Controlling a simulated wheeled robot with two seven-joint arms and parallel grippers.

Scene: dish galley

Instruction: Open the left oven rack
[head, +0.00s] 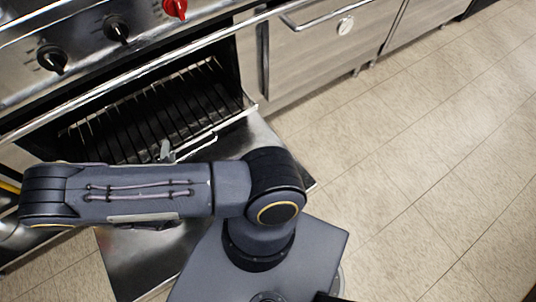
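The oven stands open at the upper left, its metal door (285,152) folded down below the opening. The dark wire oven rack (190,97) lies inside the cavity. A bright bar (197,144) runs along the rack's front edge. My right gripper (166,151) shows only as a small grey tip beside the left end of this bar. My own arm hides the rest of it. I cannot tell whether it touches the bar or whether its fingers are open or shut. My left gripper is not in view.
Black knobs (117,30) and a red knob (176,8) sit on the panel above the oven. A long oven handle bar (150,68) crosses above the cavity. A steel cabinet (325,50) stands to the right. The tiled floor (420,170) at right is clear.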

